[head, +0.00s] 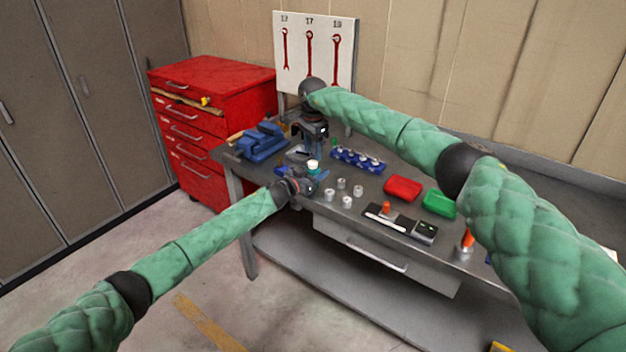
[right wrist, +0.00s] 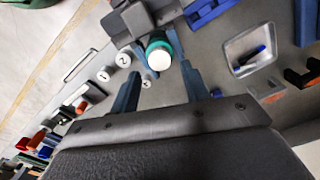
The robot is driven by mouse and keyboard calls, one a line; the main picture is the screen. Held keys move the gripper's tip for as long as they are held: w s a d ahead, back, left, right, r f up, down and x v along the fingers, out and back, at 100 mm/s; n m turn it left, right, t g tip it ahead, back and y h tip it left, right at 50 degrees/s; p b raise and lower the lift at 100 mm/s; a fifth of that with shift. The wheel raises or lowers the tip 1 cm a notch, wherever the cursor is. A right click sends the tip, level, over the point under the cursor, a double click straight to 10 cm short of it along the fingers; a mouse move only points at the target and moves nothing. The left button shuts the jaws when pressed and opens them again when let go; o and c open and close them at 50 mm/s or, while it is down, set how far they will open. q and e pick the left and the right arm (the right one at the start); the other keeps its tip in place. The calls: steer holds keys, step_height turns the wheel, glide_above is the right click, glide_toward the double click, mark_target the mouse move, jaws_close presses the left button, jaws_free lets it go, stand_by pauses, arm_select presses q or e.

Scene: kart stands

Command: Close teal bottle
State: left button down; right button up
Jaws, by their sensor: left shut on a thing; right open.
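The teal bottle (right wrist: 157,43) stands upright on the workbench, with a round white top facing up; in the head view the white top (head: 313,164) shows above my left gripper. I cannot tell whether the white top is a separate cap or how tightly it sits. My left gripper (head: 311,181) is shut on the bottle from the near side; in the right wrist view it comes in from the top. My right gripper (head: 311,142) points down above the bench, just behind the bottle. In the right wrist view its open fingers (right wrist: 158,88) are empty, with the bottle beyond them.
Several metal cylinders (head: 347,201) stand right of the bottle. A blue rack (head: 357,160), a red box (head: 403,188) and a green box (head: 439,203) lie farther right. A grey tray (right wrist: 229,48) and a blue vise (head: 262,143) are on the left. A red tool cabinet (head: 205,124) stands behind.

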mark_target(312, 162)
steer(key=shift+f, duration=2.1)
steer(key=shift+c, duration=0.5)
steer(key=c, duration=0.9)
steer(key=m, duration=0.4)
steer(key=shift+m, duration=0.4)
steer(key=m, duration=1)
steer(key=shift+m, duration=0.3)
steer(key=m, duration=0.5)
steer(key=shift+a+m, duration=0.1)
steer(key=shift+m, duration=0.3)
steer(key=o, duration=1.1)
